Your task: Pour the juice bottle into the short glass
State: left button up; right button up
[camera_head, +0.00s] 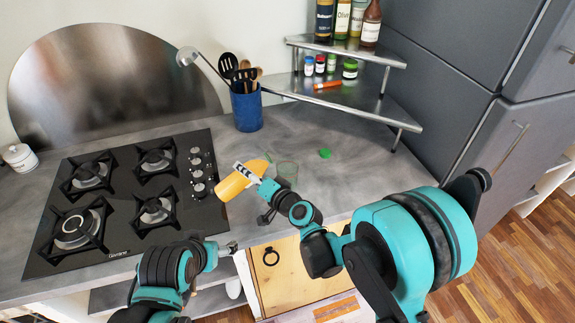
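The orange juice bottle (229,188) is tilted well over above the counter, its upper end towards the right. My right gripper (250,175) is across its middle and appears shut on it, hiding part of it. A clear, faintly green short glass (287,171) stands on the counter just right of the bottle's upper end, partly behind my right wrist. I cannot tell whether juice is flowing or in the glass. My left gripper (230,247) is low at the counter's front edge, away from the bottle; its fingers are too small to read.
A green cap (325,153) lies on the counter right of the glass. The gas hob (125,197) is on the left. A blue utensil holder (246,108) stands behind. A metal corner shelf (345,92) holds bottles and jars at back right.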

jog(key=shift+a+r+m+y, duration=0.1)
jog(key=shift+m+y, duration=0.2)
jog(key=shift+m, duration=0.1)
dwell(0.3)
jog(key=shift+s+a+f+m+y+b, duration=0.1)
jog(key=shift+a+f+m+y+b, duration=0.15)
jog(key=shift+f+m+b, duration=0.35)
dwell(0.9)
jog(key=shift+w+d+r+m+t+y+b, duration=0.2)
jog(key=shift+d+r+m, duration=0.15)
jog(key=shift+r+m, duration=0.2)
jog(key=shift+w+d+r+m+t+y+b, duration=0.1)
jog(key=shift+d+r+m+t+y, duration=0.15)
jog(key=shift+r+m, duration=0.25)
dwell(4.8)
